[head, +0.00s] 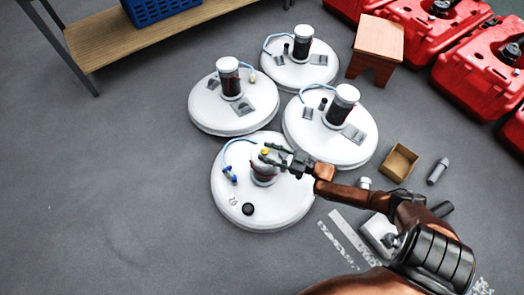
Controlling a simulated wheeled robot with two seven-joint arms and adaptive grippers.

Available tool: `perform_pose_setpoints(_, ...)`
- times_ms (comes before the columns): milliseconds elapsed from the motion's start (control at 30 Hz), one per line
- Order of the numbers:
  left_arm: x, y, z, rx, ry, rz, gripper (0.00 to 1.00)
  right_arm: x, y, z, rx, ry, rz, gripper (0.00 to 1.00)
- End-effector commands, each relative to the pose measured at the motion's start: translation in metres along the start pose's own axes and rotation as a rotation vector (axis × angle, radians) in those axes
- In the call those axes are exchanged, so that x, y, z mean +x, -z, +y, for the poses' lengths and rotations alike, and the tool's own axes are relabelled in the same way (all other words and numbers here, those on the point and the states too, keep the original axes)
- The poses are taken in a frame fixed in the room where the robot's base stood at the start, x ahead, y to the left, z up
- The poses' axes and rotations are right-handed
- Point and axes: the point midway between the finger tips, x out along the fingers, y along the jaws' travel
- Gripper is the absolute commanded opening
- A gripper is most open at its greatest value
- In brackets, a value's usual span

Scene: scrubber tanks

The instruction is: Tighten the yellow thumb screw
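The yellow thumb screw (265,151) is a small yellow spot at the top of the upright cylinder (264,176) on the nearest white round tank (285,211). My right gripper (264,152) reaches in from the right over that cylinder. Its two dark fingers are spread apart, with the yellow spot showing between their tips. Whether either finger touches the screw is too small to tell. The gripper hides much of the cylinder's top. My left gripper is not in view.
The near tank also carries a blue hose fitting (230,174) and a black cap (248,209). Several similar tanks stand close behind. An open cardboard box (399,163), a grey cylinder (437,171) and a wooden stool (377,45) are at right. The floor at left is clear.

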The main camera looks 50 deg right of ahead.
Motion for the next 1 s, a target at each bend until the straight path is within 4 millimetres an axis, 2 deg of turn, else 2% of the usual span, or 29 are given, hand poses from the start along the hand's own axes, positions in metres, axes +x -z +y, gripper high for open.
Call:
perform_pose_setpoints(167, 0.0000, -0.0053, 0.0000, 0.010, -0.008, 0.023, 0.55, 0.0108, -0.0010, 0.0005, 0.000, -0.001, -0.001, 0.40)
perform_pose_setpoints(433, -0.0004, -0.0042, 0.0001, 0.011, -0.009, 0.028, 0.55, 0.0122, 0.0006, 0.0006, 0.000, -0.001, 0.000, 0.40)
perform_pose_setpoints(1000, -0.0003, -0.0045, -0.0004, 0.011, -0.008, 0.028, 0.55, 0.0118, 0.0000, 0.0003, 0.000, -0.001, -0.001, 0.00)
